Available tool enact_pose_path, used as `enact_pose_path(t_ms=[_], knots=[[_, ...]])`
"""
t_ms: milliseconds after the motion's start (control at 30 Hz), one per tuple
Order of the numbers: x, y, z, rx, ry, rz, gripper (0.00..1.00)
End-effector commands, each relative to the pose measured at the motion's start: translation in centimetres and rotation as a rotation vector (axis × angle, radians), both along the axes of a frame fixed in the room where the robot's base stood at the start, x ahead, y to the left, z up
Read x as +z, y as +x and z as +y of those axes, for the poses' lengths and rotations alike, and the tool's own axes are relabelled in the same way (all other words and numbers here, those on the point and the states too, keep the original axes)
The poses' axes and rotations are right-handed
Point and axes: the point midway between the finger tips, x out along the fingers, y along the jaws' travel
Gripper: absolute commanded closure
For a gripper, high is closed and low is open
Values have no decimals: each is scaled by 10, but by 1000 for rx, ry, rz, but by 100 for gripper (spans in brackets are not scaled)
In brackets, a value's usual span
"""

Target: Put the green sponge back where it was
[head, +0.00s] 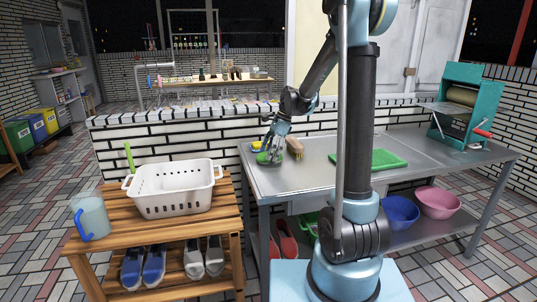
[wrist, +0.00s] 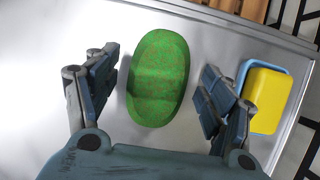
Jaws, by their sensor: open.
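The green sponge (head: 267,158) is an oval pad on the left end of the metal table (head: 300,182). In the wrist view the green sponge (wrist: 158,80) lies on the bare metal, with my open fingers (wrist: 160,85) on either side of it and a gap to each. In the head view my gripper (head: 273,147) is low over the sponge and partly covers it. A yellow sponge (wrist: 268,100) with a blue edge or holder lies just outside the right finger in the wrist view.
A brown brush (head: 296,146) lies close to the right of my gripper. A green mat (head: 375,159) and a teal machine (head: 470,105) are further right on the table. A wooden rack (head: 190,230) with a white basket (head: 172,190) stands at left.

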Motion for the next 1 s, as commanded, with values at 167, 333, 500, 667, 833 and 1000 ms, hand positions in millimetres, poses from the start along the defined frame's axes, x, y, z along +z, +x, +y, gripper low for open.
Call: enact_pose_path(t_ms=[167, 333, 500, 667, 833, 1000], knots=[[1, 0, 0, 0, 0, 0, 25], [14, 2, -5, -2, 0, 1, 25], [42, 5, -16, 0, 0, 1, 25], [70, 9, -27, -1, 0, 1, 25], [94, 12, -36, 0, 0, 0, 25], [108, 14, -42, 1, 0, 0, 25]])
